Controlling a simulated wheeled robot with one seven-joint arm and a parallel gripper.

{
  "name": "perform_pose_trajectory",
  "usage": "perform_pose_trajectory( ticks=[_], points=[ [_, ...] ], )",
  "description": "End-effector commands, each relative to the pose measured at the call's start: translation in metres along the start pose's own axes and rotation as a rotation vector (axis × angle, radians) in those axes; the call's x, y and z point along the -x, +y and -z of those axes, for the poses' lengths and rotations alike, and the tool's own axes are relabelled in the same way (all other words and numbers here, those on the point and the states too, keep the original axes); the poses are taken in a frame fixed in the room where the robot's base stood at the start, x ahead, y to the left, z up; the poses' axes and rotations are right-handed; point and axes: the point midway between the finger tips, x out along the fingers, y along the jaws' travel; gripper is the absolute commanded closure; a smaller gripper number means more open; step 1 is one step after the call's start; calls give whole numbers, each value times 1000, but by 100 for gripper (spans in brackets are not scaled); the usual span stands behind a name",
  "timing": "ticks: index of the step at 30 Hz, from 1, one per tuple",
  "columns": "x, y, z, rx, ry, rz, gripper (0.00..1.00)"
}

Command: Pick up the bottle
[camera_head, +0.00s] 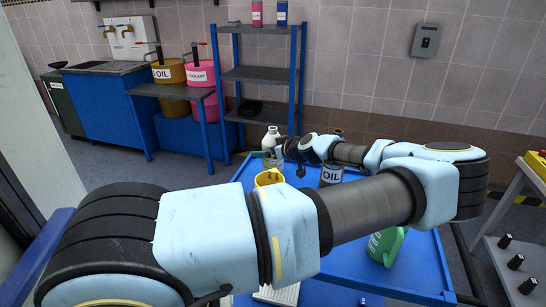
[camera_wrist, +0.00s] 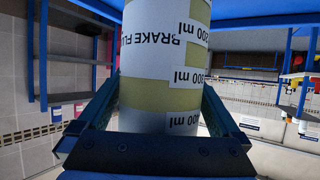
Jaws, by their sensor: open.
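A pale bottle (camera_head: 271,135) with a white top stands at the far left part of the blue table (camera_head: 425,268). In the wrist view, the bottle (camera_wrist: 165,60) appears upside down, with yellowish bands and white labels reading "BRAKE FLU…" and "ml". My gripper (camera_wrist: 160,88) is open, with one finger on each side of the bottle. I cannot tell whether either finger touches it. In the head view, my gripper (camera_head: 279,153) is small at the bottle, and its fingers are hard to make out there.
A yellow container (camera_head: 267,178) stands just in front of the bottle. A dark can labelled OIL (camera_head: 331,176) is to the right, behind my arm. A green jug (camera_head: 386,246) is nearer, partly hidden by my arm. Blue shelving (camera_head: 262,75) stands behind the table.

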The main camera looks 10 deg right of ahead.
Motion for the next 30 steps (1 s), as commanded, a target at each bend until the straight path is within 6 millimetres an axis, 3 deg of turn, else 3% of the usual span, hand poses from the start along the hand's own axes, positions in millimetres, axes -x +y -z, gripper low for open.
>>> perform_pose_trajectory(
  ticks=[2,27,30],
  points=[
    [0,0,0,0,0,0,3],
    [0,0,0,0,0,1,98],
    [1,0,1,1,1,0,100]
  ],
)
